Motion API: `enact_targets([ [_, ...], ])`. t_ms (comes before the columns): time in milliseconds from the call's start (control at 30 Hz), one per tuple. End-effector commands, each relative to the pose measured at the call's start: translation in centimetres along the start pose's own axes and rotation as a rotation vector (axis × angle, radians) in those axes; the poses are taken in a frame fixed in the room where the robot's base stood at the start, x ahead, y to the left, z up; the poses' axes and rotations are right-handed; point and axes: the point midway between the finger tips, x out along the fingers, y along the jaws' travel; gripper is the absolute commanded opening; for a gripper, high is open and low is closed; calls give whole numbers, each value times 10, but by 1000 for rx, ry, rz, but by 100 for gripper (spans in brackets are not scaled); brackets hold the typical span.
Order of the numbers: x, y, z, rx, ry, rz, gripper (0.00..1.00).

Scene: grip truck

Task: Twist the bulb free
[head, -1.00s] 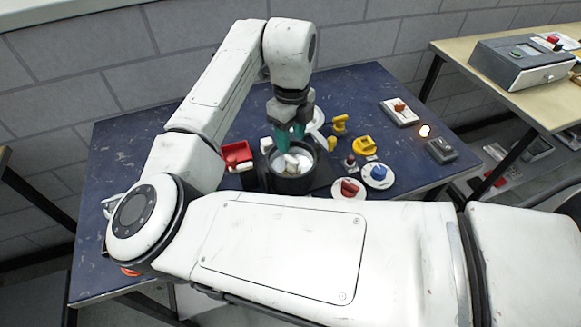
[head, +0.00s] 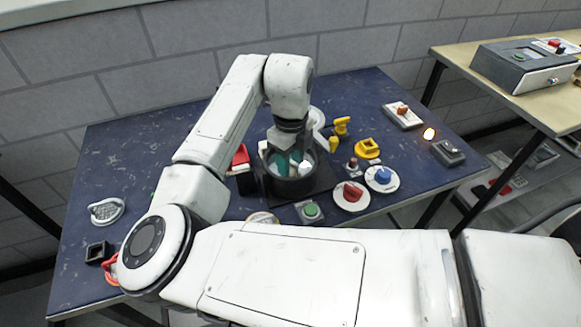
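A small lit bulb (head: 429,133) glows orange-yellow at the right side of the blue table, just behind and left of a grey box (head: 448,152). It stands well to the right of my gripper. My gripper (head: 289,168) points down into a round dark pot (head: 292,188) in the middle of the table, its teal fingers partly below the rim. White pieces show in the pot around the fingers. Whether the fingers hold anything is hidden.
A green button (head: 311,211) sits in front. A red bin (head: 240,158) stands left. The table's back left is clear.

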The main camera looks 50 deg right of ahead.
Motion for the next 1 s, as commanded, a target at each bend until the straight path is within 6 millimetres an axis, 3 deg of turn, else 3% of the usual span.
enact_targets([
  [67,0,0,0,0,0,0,33],
  [400,0,0,0,0,0,0,1],
  [567,-2,0,0,-23,1,-1,0],
  [1000,-3,0,-1,-381,4,-1,0],
])
